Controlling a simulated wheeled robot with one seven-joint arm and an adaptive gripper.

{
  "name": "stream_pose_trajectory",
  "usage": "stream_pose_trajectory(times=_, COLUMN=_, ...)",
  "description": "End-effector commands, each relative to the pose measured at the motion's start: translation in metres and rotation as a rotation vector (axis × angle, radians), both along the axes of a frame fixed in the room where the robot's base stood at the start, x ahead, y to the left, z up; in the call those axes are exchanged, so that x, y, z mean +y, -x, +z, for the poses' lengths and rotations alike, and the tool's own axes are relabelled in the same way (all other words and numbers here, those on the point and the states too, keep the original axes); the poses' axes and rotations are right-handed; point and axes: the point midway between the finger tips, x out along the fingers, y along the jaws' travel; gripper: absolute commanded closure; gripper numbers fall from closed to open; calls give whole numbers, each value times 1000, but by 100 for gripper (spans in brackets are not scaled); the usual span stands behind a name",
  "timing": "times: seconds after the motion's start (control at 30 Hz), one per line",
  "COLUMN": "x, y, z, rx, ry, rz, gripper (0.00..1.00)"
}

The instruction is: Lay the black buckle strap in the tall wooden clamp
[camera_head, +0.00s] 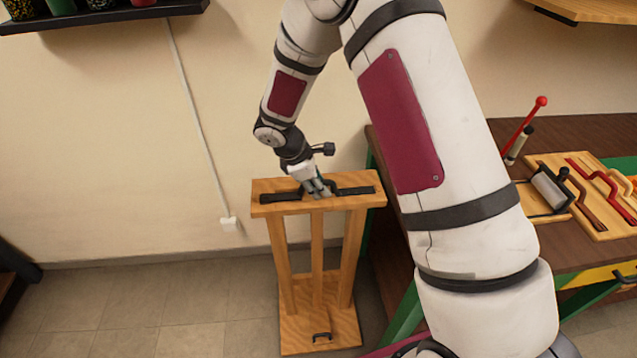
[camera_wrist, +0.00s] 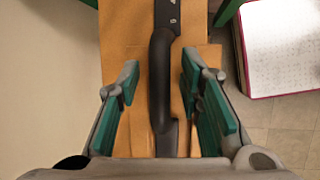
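The tall wooden clamp (camera_head: 318,207) stands upright on the floor, left of the workbench. The black buckle strap (camera_head: 357,190) lies lengthwise along its top, with its middle partly hidden by my gripper (camera_head: 317,187). In the wrist view, the strap (camera_wrist: 160,75) runs up the picture over the wooden top (camera_wrist: 127,30), with small holes or marks near its upper end. My gripper (camera_wrist: 158,78) is open, its green-padded fingers on either side of the strap's thick middle. Gaps show between the strap and both fingers.
A workbench (camera_head: 470,148) stands right of the clamp, partly hidden by my arm. It carries wooden boards with tools (camera_head: 590,190) and a red-knobbed lever (camera_head: 522,130). A shelf (camera_head: 100,15) is at upper left.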

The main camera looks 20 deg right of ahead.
Motion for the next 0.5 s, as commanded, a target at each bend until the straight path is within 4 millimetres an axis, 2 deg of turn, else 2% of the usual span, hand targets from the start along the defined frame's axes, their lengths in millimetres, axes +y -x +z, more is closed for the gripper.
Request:
stream_pose_trajectory(times=0.27, x=2, y=0, z=9, rx=-3, ry=0, rz=0, gripper=67)
stream_pose_trajectory(times=0.5, x=21, y=3, z=48, rx=-5, ry=0, rz=0, gripper=67)
